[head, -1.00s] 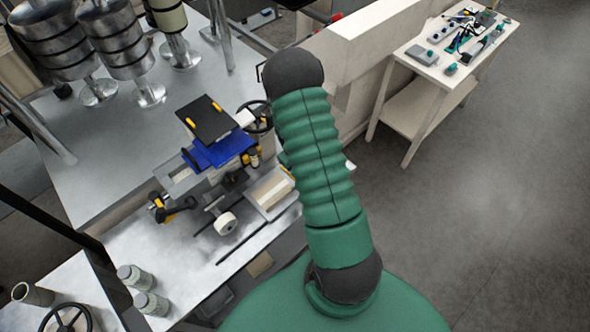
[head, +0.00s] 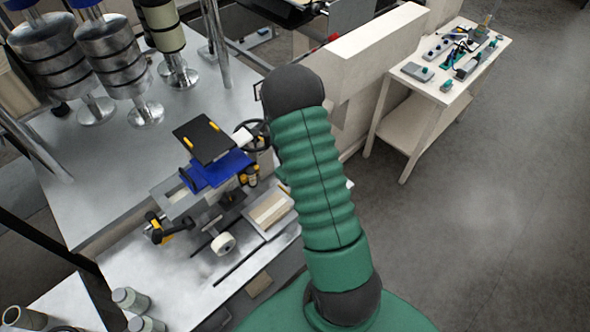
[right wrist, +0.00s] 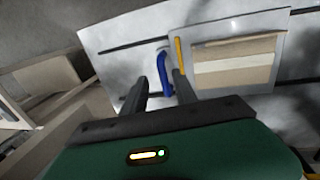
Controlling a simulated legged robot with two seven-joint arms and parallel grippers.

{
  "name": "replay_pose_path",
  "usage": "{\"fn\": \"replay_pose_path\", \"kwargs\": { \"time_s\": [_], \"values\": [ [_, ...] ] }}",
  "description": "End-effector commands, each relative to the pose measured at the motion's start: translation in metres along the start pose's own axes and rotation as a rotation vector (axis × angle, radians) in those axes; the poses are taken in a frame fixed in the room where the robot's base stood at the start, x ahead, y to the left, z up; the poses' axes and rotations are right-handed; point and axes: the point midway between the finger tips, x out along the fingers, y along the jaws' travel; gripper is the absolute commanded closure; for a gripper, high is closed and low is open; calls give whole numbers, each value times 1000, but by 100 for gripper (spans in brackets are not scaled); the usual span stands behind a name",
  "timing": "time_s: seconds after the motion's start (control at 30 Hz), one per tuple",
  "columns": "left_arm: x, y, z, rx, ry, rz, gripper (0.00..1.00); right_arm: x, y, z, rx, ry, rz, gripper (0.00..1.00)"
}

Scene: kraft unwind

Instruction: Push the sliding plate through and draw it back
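I cannot tell for sure which part is the sliding plate. A black plate with yellow marks (head: 203,138) sits tilted over a blue block (head: 222,170) on the bench mechanism. A pale tray-like plate holding tan blocks (head: 268,209) lies beside it, close to my right arm; it fills the upper right of the right wrist view (right wrist: 281,28). There, a curved blue handle (right wrist: 162,72) and a yellow strip (right wrist: 180,54) stand left of the tan blocks. My right gripper (right wrist: 161,80) is open, with the blue handle in line with its gap; contact is unclear. My left gripper is not in view.
A white roll (head: 222,244), a black-and-yellow clamp (head: 157,228) and a handwheel (head: 250,134) crowd the bench. Metal rollers (head: 98,55) stand behind. Jars (head: 130,299) are at lower left. A side table with tools (head: 420,85) stands right; the floor there is clear.

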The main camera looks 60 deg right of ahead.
Motion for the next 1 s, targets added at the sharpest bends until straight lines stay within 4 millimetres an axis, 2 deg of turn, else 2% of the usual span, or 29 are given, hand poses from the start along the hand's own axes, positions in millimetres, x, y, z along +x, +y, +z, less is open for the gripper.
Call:
{"fn": "replay_pose_path", "kwargs": {
  "time_s": [0.3,0.5,0.67,1.0],
  "values": [
    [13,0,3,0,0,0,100,-90,3,-4,0,7,0,66],
    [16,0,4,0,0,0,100,-131,4,-4,1,1,-2,66],
    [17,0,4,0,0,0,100,-143,4,-3,0,-2,-4,66],
    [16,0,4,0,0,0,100,-143,4,-3,0,-2,-4,66]
  ]
}}
